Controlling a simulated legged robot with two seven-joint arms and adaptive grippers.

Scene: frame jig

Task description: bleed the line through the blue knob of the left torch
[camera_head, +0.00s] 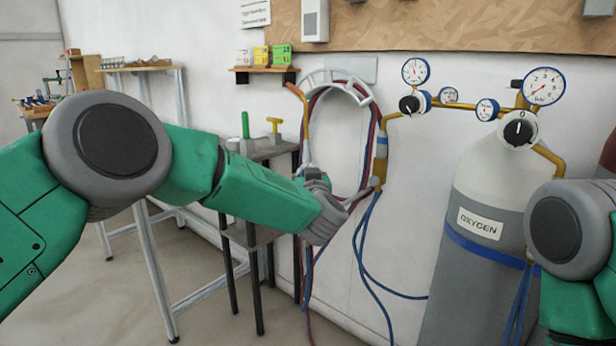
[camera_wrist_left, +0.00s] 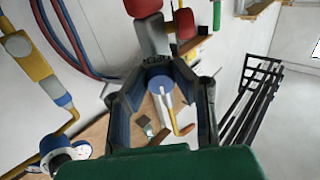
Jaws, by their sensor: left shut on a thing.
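The left torch hangs at the wall. Its orange bent tip (camera_head: 296,92) shows in the head view, and my left gripper (camera_head: 312,178) hides much of its body. In the left wrist view the blue knob (camera_wrist_left: 160,84) sits between the fingers of my left gripper (camera_wrist_left: 160,74), which is shut on it. Grey and red parts show just beyond the fingers. The other torch (camera_head: 381,165), brass with a blue band, hangs to the right, apart from the gripper. It also shows in the left wrist view (camera_wrist_left: 38,67). My right gripper is out of view.
Red and blue hoses (camera_head: 368,235) hang from a white wall holder (camera_head: 335,80). A grey oxygen cylinder (camera_head: 478,205) with gauges (camera_head: 543,87) stands at the right.

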